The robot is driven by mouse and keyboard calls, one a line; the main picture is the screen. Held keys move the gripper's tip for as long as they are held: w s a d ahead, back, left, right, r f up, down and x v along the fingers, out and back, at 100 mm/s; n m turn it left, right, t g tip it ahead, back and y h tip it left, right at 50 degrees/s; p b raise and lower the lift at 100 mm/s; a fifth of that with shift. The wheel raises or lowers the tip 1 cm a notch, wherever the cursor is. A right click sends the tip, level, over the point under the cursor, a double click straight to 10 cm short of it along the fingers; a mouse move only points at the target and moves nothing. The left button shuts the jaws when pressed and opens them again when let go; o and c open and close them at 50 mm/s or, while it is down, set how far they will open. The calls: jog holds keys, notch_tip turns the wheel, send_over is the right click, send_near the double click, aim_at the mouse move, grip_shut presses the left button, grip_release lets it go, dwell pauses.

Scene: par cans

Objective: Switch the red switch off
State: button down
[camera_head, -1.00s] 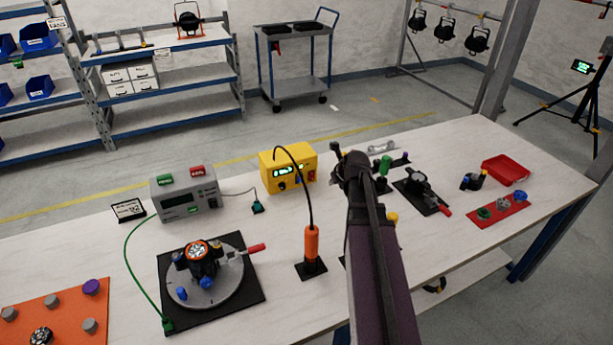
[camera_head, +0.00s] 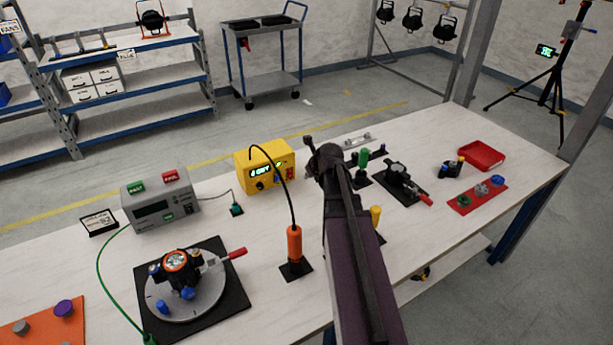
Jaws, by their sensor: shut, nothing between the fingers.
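The yellow box (camera_head: 252,181) stands at the back middle of the table. Its front has a lit green display (camera_head: 261,171), a black knob, a small blue part (camera_head: 277,179) and a small red switch (camera_head: 290,174) at its right end. The switch is too small to tell which way it is set. My arm reaches up from the bottom of the picture, and its end with my gripper (camera_head: 309,172) is just right of the yellow box, close to the red switch. My gripper is shut and empty. My arm's end mostly hides the fingers, and I cannot tell whether they touch the box.
An orange-handled tool (camera_head: 294,243) with a black cable stands before the box. A grey meter (camera_head: 160,206) and a round fixture (camera_head: 185,290) are left. Black clamps (camera_head: 400,174), a red tray (camera_head: 482,156) and a red plate (camera_head: 477,200) are right.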

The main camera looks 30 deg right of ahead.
aim_at(290, 173)
jog(key=shift+b+x, duration=3.4)
jog(key=shift+x, duration=0.95)
jog(key=shift+w+a+f+b, duration=0.1)
jog(key=shift+w+f+b, duration=0.2)
jog(key=shift+w, duration=0.8)
jog(key=shift+w+f+b, duration=0.2)
jog(key=shift+w+f, duration=0.1)
jog(key=shift+w, duration=0.8)
